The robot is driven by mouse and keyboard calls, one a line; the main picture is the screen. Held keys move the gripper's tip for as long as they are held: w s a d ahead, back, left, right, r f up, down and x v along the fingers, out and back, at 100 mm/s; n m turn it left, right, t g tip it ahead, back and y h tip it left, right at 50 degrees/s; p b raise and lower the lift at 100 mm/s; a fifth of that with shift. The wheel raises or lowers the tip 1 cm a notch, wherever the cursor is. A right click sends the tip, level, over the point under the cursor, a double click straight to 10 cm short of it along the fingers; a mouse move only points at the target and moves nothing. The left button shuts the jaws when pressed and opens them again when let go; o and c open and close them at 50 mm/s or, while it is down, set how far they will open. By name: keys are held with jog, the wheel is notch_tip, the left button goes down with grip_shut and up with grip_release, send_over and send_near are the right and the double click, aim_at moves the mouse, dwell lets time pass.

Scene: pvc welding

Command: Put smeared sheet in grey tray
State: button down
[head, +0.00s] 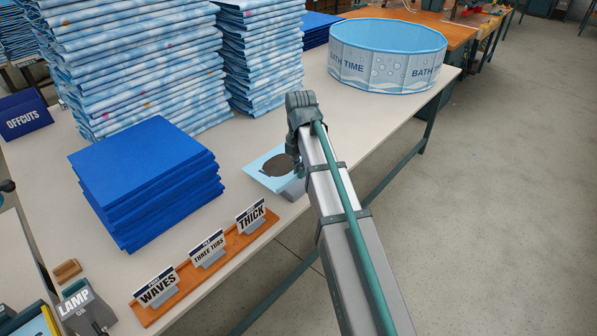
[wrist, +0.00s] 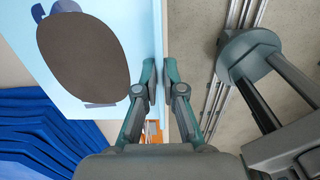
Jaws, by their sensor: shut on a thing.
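The smeared sheet (head: 257,173) is light blue with a large dark brown oval smear. In the head view it is at the table's front edge, partly hidden by my arm. In the wrist view the sheet (wrist: 135,22) fills the upper left, with the smear (wrist: 82,56) on it. My gripper (wrist: 160,82) is shut on the sheet's right edge, one finger on each side. In the head view the fingers are hidden behind my arm. I cannot tell whether the sheet touches the table. A small grey surface (head: 294,188) shows beside it; I cannot tell whether it is the grey tray.
A stack of dark blue sheets (head: 145,175) is left of the sheet. An orange rack with signs (head: 207,250) stands in front. Tall stacks of patterned sheets (head: 125,60) and a round blue tub (head: 388,55) stand behind. The tabletop (head: 345,112) between my arm and the tub is clear.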

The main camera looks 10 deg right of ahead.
jog(key=w+d+f, duration=0.1)
jog(key=w, duration=0.1)
jog(key=w+d+f+p, duration=0.1)
jog(key=w, duration=0.2)
jog(key=w+d+f, duration=0.1)
jog(key=w+d, duration=0.1)
jog(key=shift+w+f, duration=0.15)
jog(key=shift+w, duration=0.05)
jog(key=w+f, duration=0.1)
jog(key=w+d+f, duration=0.1)
jog(key=f, duration=0.1)
jog(key=w+d+f+p, duration=0.1)
jog(key=f, duration=0.1)
jog(key=shift+w, duration=0.35)
jog(key=shift+w+d+f, duration=0.2)
jog(key=shift+w+f, duration=0.15)
jog(key=shift+f, duration=0.15)
jog(key=shift+w+d+f+p, duration=0.15)
jog(key=shift+f+p, duration=0.5)
jog(key=shift+f, duration=1.15)
jog(key=shift+f, duration=0.1)
jog(key=c, duration=1.6)
grip_release()
